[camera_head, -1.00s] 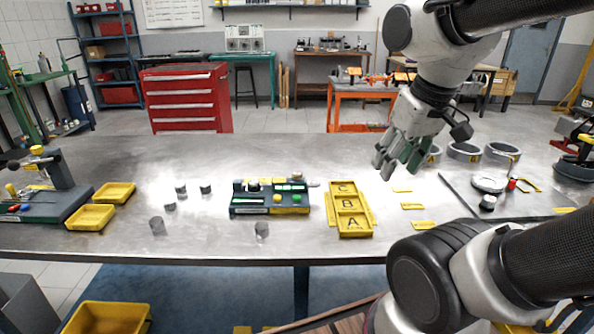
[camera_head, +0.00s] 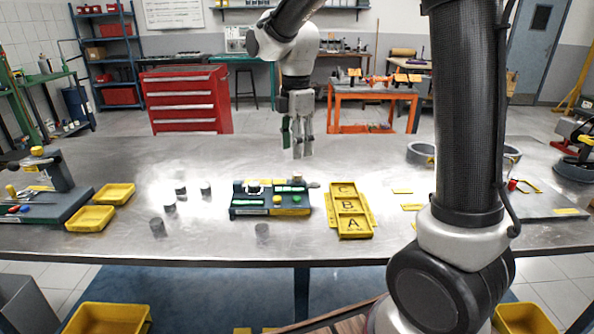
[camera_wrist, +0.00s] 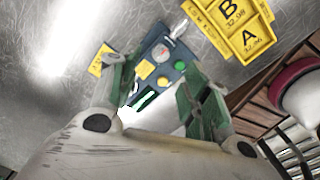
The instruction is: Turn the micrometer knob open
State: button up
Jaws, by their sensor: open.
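My gripper (camera_head: 297,152) hangs fingers-down above and behind the block's right end. Its fingers (camera_wrist: 157,82) are apart and hold nothing. They hide part of the block in the wrist view.
A yellow tray (camera_head: 372,226) lettered A, B, C lies right of the block. Several grey cylinders (camera_head: 158,228) stand at the left. Yellow bins (camera_head: 90,218) and a fixture (camera_head: 52,205) are farther left. Grey rings (camera_head: 419,154) stand at the back right, partly behind my arm.

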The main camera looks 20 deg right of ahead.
aim_at(297, 173)
notch_tip(297, 173, down, 8)
jog(key=shift+r, duration=0.1)
dwell(0.4)
jog(key=shift+c, duration=0.3)
grip_shut()
